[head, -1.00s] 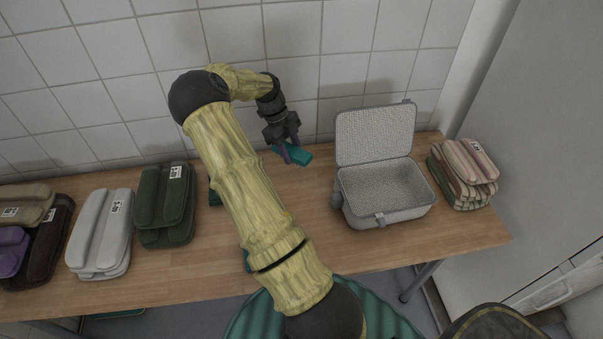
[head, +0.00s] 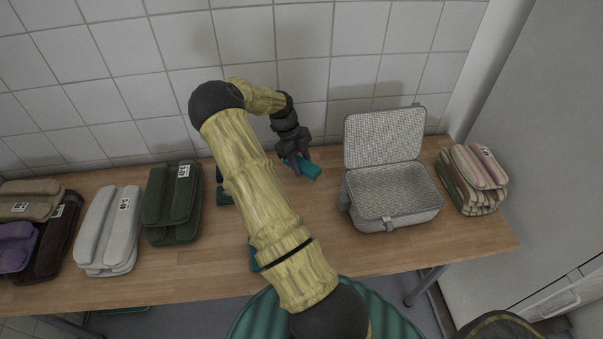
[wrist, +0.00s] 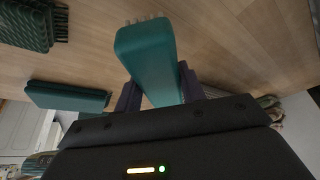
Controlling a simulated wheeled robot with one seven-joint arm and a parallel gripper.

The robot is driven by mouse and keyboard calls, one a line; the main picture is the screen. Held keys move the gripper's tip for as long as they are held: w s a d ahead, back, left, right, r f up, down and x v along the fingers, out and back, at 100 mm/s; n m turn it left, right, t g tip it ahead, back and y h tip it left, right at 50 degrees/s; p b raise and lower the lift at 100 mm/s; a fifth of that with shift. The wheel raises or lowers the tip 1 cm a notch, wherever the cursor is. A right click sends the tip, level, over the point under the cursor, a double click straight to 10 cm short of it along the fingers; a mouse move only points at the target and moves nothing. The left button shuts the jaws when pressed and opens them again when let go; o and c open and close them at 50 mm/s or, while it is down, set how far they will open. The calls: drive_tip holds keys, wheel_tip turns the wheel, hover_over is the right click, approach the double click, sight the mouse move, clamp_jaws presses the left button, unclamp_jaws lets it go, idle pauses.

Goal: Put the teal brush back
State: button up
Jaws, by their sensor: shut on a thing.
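The teal brush (head: 308,169) is held in my gripper (head: 296,163), beyond the bend of my arm, near the back of the wooden table. In the wrist view the brush (wrist: 149,58) sits between the two dark fingers (wrist: 160,92), with short bristles showing at its far end. The head view does not show clearly whether the brush touches the table. Another teal piece (head: 224,196) lies on the table, partly hidden by my arm. A flat teal block (wrist: 68,97) shows in the wrist view at left.
An open grey lidded case (head: 408,220) stands right of my gripper, empty. Striped folded cloths (head: 473,180) are stacked beyond it. Dark green (head: 172,205), white (head: 108,230), brown and purple folded bundles line the left. The tiled wall is close behind.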

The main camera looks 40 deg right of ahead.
drive_tip(key=shift+f, duration=0.25)
drive_tip(key=shift+f, duration=1.9)
drive_tip(key=shift+f, duration=0.1)
drive_tip(key=o, duration=0.9)
drive_tip(key=shift+o, duration=0.2)
drive_tip(key=v, duration=1.1)
drive_tip(key=shift+a+r, duration=0.15)
drive_tip(key=shift+r, duration=0.1)
drive_tip(key=shift+w+r, duration=0.1)
drive_tip(key=shift+r, duration=0.2)
